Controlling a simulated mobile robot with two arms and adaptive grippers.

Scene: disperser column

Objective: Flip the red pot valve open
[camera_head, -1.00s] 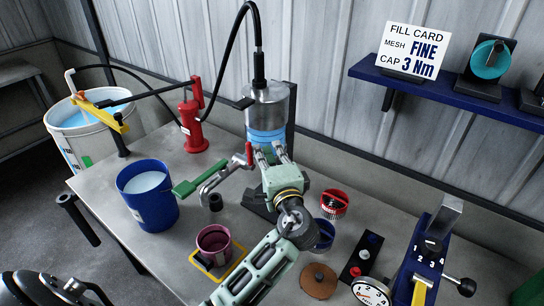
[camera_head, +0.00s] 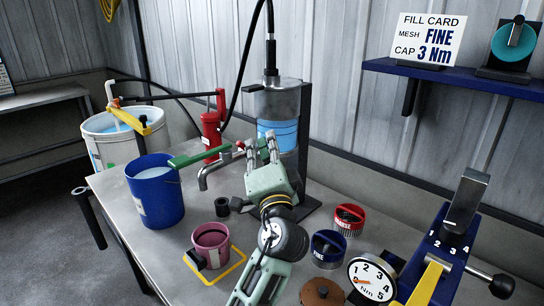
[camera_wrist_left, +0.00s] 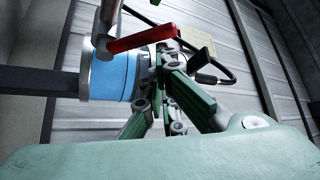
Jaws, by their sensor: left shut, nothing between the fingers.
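The metal pot (camera_head: 274,100) with a blue band stands at the back of the bench. Its red valve handle (camera_head: 240,146) is small in the head view, just left of my left gripper's fingertips (camera_head: 262,148). In the left wrist view the red handle (camera_wrist_left: 142,39) extends sideways from a grey stem, beside the pot's blue band (camera_wrist_left: 112,82). My left gripper (camera_wrist_left: 168,62) is shut and empty, its fingers close to the handle's right end. I cannot tell whether they touch it. My right gripper is out of view.
A green lever (camera_head: 200,155) and a bent metal spout (camera_head: 212,170) lie left of the gripper. A blue bucket (camera_head: 155,195), pink cup (camera_head: 211,240) and red pump (camera_head: 211,135) stand on the bench.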

